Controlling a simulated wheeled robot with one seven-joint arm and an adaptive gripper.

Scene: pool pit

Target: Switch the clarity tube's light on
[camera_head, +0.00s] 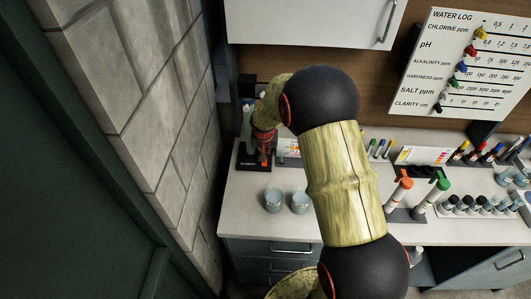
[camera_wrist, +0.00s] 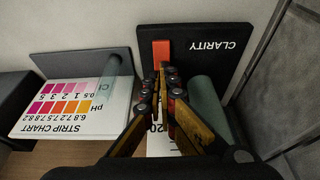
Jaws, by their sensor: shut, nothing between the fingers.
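The clarity tube (camera_wrist: 206,108) is a grey-green cylinder by the black base marked CLARITY (camera_wrist: 218,72). The base (camera_head: 246,164) also shows at the counter's back left in the head view, with the tube (camera_head: 247,131) upright on it. An orange-red rocker switch (camera_wrist: 161,50) sits on the base. My gripper (camera_wrist: 162,68) is shut and empty, its fingertips right by the switch's near end. I cannot tell whether they touch it. In the head view my gripper (camera_head: 264,143) is over the base, partly hidden by my arm. No glow shows in the tube.
A strip chart stand (camera_wrist: 75,98) with a small glass vial (camera_wrist: 108,78) is left of the base in the wrist view. Two cups (camera_head: 273,200) stand in front of the base. A block wall (camera_head: 165,110) is close at left. Bottles and testers fill the right counter.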

